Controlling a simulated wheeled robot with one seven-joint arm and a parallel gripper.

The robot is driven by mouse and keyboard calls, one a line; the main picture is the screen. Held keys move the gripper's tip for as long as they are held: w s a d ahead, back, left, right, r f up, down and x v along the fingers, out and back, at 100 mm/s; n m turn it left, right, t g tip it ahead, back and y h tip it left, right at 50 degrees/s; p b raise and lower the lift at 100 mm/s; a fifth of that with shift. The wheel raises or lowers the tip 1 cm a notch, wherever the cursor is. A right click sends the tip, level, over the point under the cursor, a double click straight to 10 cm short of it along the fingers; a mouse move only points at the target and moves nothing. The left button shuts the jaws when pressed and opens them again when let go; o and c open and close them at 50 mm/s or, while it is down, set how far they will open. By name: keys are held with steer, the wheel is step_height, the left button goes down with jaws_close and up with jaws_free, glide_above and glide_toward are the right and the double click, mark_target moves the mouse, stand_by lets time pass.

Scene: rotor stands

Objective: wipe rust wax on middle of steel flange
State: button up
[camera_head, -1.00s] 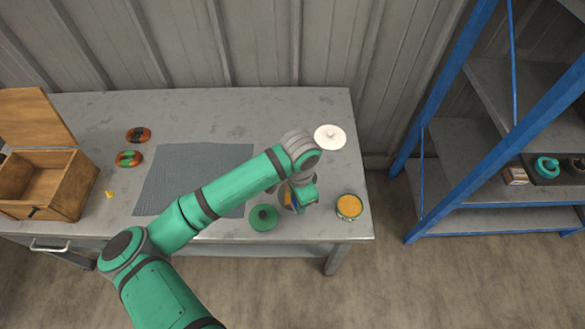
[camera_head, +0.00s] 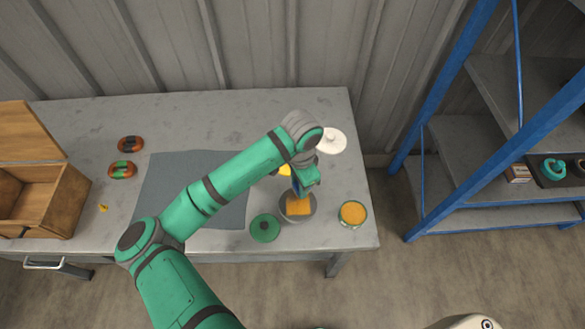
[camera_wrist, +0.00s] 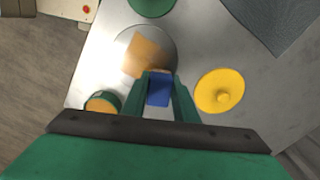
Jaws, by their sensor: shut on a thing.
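The grey steel flange (camera_head: 285,214) lies near the front right of the table, and it fills the upper middle of the wrist view (camera_wrist: 125,42). An orange patch (camera_head: 298,208) covers its middle; in the wrist view the patch (camera_wrist: 147,52) has a blurred brownish edge. My gripper (camera_wrist: 159,100) is shut on a blue block (camera_wrist: 159,88), just at the patch's near edge. I cannot tell whether the block touches the flange or whether some of the orange belongs to the held thing. In the head view my gripper (camera_head: 300,189) is above the flange.
A round tin with orange contents (camera_head: 352,213) stands right of the flange. A green flange (camera_head: 265,228) lies to its left, a yellow one (camera_head: 285,170) behind, a white one (camera_head: 332,141) farther back. A grey mat (camera_head: 170,185) lies left. Blue shelving (camera_head: 450,160) stands right.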

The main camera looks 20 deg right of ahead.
step_height(320, 180, up, 3)
steer(key=shift+s+r, duration=0.1)
steer(key=shift+s, duration=0.05)
steer(key=shift+r, duration=2.05)
